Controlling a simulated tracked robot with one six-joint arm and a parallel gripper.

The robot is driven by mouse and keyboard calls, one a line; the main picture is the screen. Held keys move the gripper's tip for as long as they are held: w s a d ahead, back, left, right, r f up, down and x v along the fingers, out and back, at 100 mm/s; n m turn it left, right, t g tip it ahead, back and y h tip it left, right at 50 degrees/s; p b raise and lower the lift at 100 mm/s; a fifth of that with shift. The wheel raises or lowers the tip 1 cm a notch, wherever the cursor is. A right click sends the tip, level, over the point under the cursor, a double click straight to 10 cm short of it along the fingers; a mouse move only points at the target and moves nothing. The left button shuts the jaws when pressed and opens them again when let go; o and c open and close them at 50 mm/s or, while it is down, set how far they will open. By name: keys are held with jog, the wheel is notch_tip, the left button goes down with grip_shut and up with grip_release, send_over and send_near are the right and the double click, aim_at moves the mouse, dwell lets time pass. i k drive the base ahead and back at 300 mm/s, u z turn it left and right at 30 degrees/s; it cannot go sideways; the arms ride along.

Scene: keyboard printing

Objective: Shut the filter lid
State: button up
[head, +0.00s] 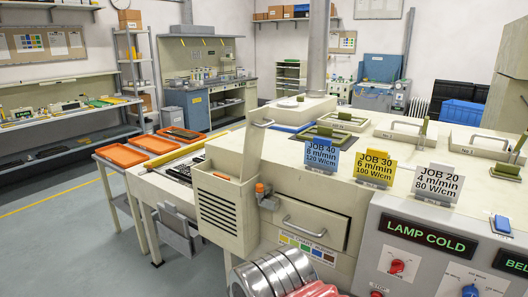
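The filter housing is a cream box (226,201) with louvred slots on its front, at the left end of the large cream machine. Its top is open. A cream panel that looks like the filter lid (250,150) stands raised, nearly upright, along the right side of the opening. Its hinge and the inside of the box are mostly hidden. My gripper is not in view.
An orange-capped fitting (261,190) sticks out right of the box. Job cards (322,154) stand along the machine's top edge, above the control panel (420,252). Shiny metal rings (273,276) fill the bottom foreground. Orange trays (122,156) lie left; floor beyond is clear.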

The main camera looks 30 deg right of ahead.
aim_at(257, 119)
jog(key=u, duration=0.15)
jog(key=k, duration=0.1)
jog(key=z, duration=0.8)
jog(key=i, duration=1)
jog(key=z, duration=0.8)
jog(key=k, duration=0.6)
